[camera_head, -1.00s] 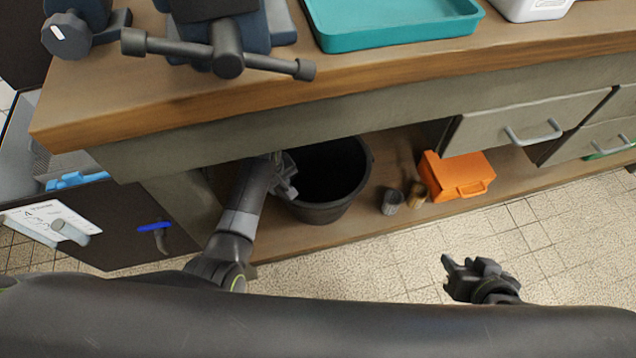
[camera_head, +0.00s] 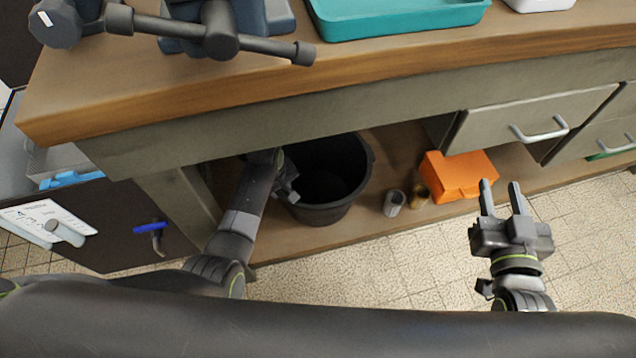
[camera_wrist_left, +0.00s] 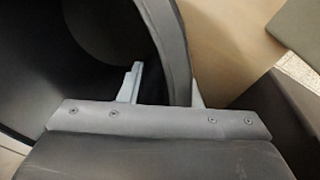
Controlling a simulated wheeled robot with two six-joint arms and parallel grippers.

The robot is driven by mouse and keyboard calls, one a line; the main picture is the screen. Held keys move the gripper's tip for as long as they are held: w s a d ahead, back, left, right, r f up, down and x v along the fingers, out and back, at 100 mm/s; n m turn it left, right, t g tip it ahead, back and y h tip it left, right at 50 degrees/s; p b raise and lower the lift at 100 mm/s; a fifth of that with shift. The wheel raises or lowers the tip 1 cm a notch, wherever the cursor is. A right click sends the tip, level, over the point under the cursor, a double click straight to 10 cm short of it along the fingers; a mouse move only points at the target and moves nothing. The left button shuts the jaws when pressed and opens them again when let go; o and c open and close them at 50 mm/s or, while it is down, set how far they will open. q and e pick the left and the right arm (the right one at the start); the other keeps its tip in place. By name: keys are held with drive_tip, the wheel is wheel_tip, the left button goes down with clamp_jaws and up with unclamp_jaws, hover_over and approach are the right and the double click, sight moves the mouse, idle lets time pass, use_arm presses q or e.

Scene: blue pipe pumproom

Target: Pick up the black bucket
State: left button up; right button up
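The black bucket (camera_head: 335,212) stands upright on the lower shelf under the workbench. My left gripper (camera_head: 288,186) is at the bucket's left rim, partly dark against it. In the left wrist view, the left gripper's fingers (camera_wrist_left: 165,85) straddle the bucket's wall (camera_wrist_left: 176,50), one inside and one outside. A gap shows between the inner finger and the wall, so the gripper looks open around the rim. My right gripper (camera_head: 502,192) is open and empty, in front of the shelf at the right.
The wooden bench top (camera_head: 400,62) overhangs the shelf. A grey cup (camera_head: 393,203), a brown cup (camera_head: 419,196) and an orange case (camera_head: 459,176) stand right of the bucket. Drawers (camera_head: 525,120) hang at the upper right. The tiled floor (camera_head: 370,270) in front is clear.

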use_arm(q)
clamp_jaws()
idle(1.5)
